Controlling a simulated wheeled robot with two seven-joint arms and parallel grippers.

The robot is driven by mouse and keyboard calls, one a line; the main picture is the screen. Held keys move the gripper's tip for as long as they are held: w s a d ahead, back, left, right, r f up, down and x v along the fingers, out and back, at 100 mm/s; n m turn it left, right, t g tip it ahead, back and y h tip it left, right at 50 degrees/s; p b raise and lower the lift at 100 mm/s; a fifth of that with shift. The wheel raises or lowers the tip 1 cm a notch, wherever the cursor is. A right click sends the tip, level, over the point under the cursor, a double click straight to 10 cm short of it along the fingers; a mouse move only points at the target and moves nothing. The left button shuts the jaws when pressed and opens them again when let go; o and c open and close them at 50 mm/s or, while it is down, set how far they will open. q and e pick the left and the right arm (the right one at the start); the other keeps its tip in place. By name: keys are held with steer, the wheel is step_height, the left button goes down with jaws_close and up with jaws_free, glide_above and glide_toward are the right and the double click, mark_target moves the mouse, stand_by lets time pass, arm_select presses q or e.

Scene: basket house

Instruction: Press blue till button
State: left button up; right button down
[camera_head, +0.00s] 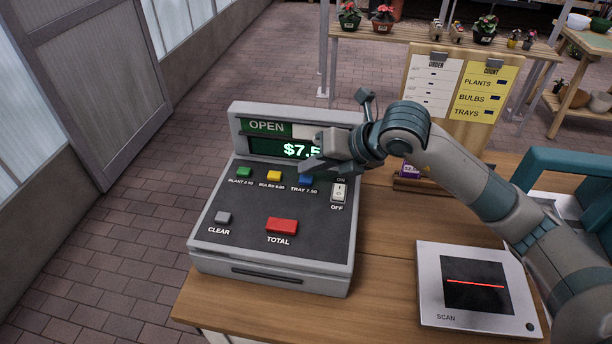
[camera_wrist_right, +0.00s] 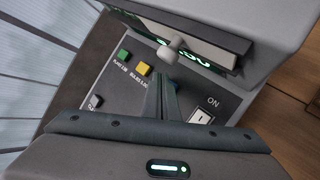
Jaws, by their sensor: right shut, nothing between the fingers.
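The blue button (camera_head: 306,179), labelled TRAY 7.50, is in the upper row, right of the yellow button (camera_head: 274,176) and the green button (camera_head: 244,172). My right gripper (camera_head: 310,166) is shut and empty, its fingertips at or just above the blue button. In the right wrist view the closed fingers (camera_wrist_right: 162,95) cover most of the blue button; I cannot tell whether they touch it. My left gripper is not in view.
The till also has a red TOTAL button (camera_head: 281,226), a grey CLEAR button (camera_head: 223,217) and a white ON/OFF switch (camera_head: 339,192). A scanner (camera_head: 475,285) lies on the counter at right. A clipboard board (camera_head: 455,90) stands behind my right arm.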

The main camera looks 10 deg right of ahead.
mark_target(311, 181)
steer(key=shift+r, duration=0.15)
steer(key=shift+r+p, duration=1.3)
steer(key=shift+r, duration=1.15)
